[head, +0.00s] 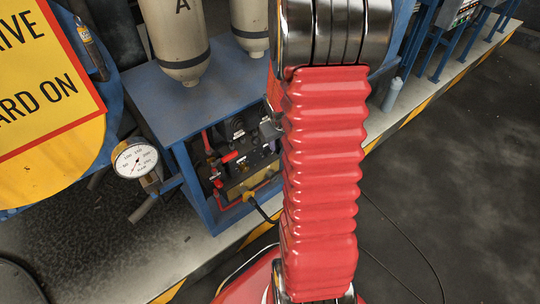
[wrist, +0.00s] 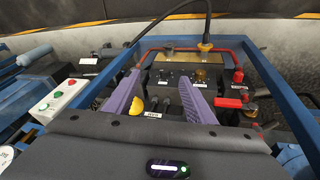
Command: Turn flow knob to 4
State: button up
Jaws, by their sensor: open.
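The dark control panel (wrist: 175,60) sits inside a blue frame in the wrist view; it also shows in the head view (head: 238,137), partly hidden by my arm. My gripper (wrist: 159,77) is open, its two purple fingers spread over the panel. Between the fingers are a yellow knob (wrist: 136,107), beside the left finger, and dark knobs near a small white label (wrist: 153,114). More small knobs (wrist: 163,76) show further up the panel. The labels are too small to read, so I cannot tell which knob is the flow knob or its setting.
Red valve handles (wrist: 230,102) stand right of the fingers. A yellow cable connector (wrist: 205,46) is at the panel's far edge. A button box (wrist: 58,100) lies left. A pressure gauge (head: 135,160) and tanks (head: 178,35) stand near the blue frame (head: 200,95).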

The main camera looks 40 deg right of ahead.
jog(key=d+f+t, duration=0.1)
jog(key=d+f, duration=0.4)
jog(key=f, duration=0.4)
jog(key=d+f+t, duration=0.1)
jog(key=d+f, duration=0.4)
jog(key=f, duration=0.3)
jog(key=n+t+y, duration=0.1)
jog(key=n+t, duration=0.1)
jog(key=t, duration=1.1)
send_near(270, 155)
jog(key=s, duration=0.5)
jog(key=shift+s+a, duration=0.25)
jog(key=shift+a, duration=0.05)
jog(key=w, duration=0.4)
jog(key=w+d, duration=0.1)
jog(key=w, duration=0.8)
jog(key=shift+w+d, duration=0.2)
jog(key=shift+w, duration=0.2)
jog(key=c, duration=1)
jog(key=shift+c, duration=0.2)
